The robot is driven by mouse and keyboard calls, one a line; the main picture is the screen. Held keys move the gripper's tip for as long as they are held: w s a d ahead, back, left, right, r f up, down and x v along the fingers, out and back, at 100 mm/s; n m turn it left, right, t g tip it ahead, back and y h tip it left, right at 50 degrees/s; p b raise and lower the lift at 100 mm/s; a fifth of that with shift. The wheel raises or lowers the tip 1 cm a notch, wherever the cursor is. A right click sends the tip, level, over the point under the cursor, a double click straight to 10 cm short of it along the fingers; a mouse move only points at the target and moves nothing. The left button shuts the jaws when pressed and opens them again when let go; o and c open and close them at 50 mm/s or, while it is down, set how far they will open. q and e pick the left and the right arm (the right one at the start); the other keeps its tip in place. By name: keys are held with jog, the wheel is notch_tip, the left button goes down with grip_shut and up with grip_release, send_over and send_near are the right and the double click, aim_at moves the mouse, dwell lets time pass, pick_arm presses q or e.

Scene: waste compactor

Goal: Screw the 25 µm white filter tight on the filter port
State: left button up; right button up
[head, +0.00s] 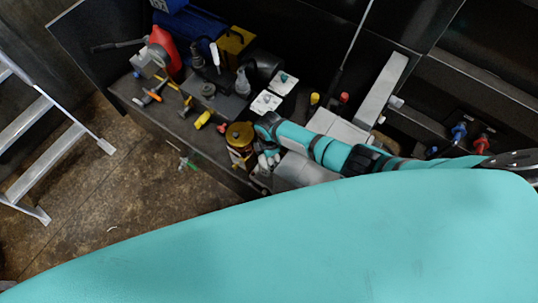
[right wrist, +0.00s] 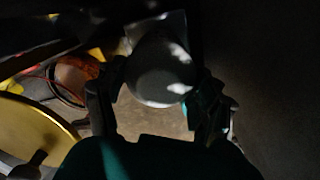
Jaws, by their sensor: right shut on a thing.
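My right gripper (head: 267,160) points down at the front edge of the dark bench, beside a brass-topped round unit. In the right wrist view, its two dark fingers (right wrist: 158,98) are shut on a rounded pale grey-white body, which I take to be the white filter (right wrist: 160,75). A paler block lies right behind the filter in that view. I cannot tell whether the filter touches or sits on the port, as the port is not clearly visible. In the head view the filter is mostly hidden by the gripper. My left gripper is not in view.
The brass-topped unit (head: 239,135) stands close left of the gripper; its yellow disc (right wrist: 35,135) shows in the right wrist view. Tools, a red container (head: 166,50) and white cards (head: 265,103) crowd the bench. A ladder (head: 45,120) stands left. Open floor (head: 130,200) lies in front.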

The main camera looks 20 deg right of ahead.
jog(key=shift+a, duration=0.1)
jog(key=m+p, duration=0.1)
jog(key=m, duration=0.1)
jog(key=shift+s+r+m, duration=0.1)
jog(key=shift+m, duration=1.5)
jog(key=o, duration=1.4)
jog(key=shift+c, duration=0.5)
jog(key=shift+f, duration=0.2)
